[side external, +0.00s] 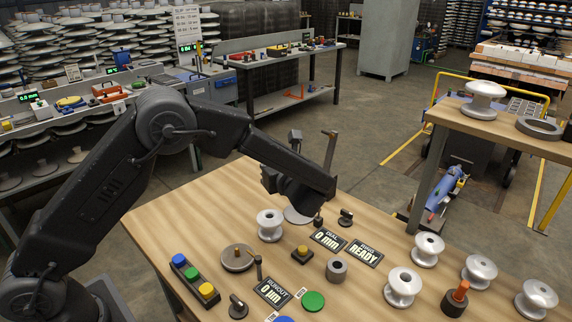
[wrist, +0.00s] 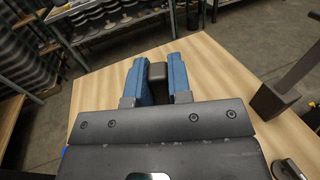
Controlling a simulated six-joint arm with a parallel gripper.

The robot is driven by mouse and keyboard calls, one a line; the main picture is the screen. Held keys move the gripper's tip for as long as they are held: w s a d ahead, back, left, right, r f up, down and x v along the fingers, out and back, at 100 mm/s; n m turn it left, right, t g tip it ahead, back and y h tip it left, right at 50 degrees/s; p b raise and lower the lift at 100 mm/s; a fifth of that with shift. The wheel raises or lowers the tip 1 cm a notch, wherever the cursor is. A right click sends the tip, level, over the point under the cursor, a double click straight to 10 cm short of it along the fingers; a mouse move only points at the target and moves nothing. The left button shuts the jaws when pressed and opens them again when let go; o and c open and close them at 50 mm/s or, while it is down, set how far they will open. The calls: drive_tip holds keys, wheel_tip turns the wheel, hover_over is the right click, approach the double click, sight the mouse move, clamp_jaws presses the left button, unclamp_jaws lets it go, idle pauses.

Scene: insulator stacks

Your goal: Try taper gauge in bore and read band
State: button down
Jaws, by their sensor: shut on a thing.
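My gripper (wrist: 160,72) has its two blue fingers either side of a dark block-shaped piece (wrist: 157,74) and is shut on it. I cannot tell whether this piece is the taper gauge; its lower part is hidden. In the side view my gripper (side external: 300,208) is low over the far part of the table, above a pale disc (side external: 297,215). White spool-shaped insulators stand on the table: one (side external: 270,225) left of my gripper, others (side external: 403,287) at the right with dark bores facing up.
A post (side external: 330,160) rises close behind my gripper. Labels read "DIAL 0 mm" (side external: 327,239), "READY" (side external: 364,253) and "RUNOUT 0 µm" (side external: 272,292). A button box (side external: 195,280), round plate (side external: 238,258), grey ring (side external: 337,269) and green disc (side external: 313,301) crowd the front.

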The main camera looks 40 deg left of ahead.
drive_tip(key=n+g, duration=0.1)
drive_tip(key=g, duration=0.1)
drive_tip(key=s+f+n+g, duration=0.1)
drive_tip(key=g, duration=0.1)
drive_tip(key=n+g+y, duration=0.1)
drive_tip(key=shift+s+d+f+n+g, duration=0.1)
drive_tip(key=shift+s+f+n+g, duration=0.15)
drive_tip(key=shift+f+n+g, duration=0.15)
drive_tip(key=shift+f, duration=0.1)
drive_tip(key=shift+f, duration=1.75)
hover_over(270, 224)
drive_tip(key=w+a, duration=0.2)
drive_tip(key=shift+s+d+f, duration=0.1)
drive_tip(key=shift+s+f, duration=0.05)
drive_tip(key=shift+f, duration=2.4)
idle(1.7)
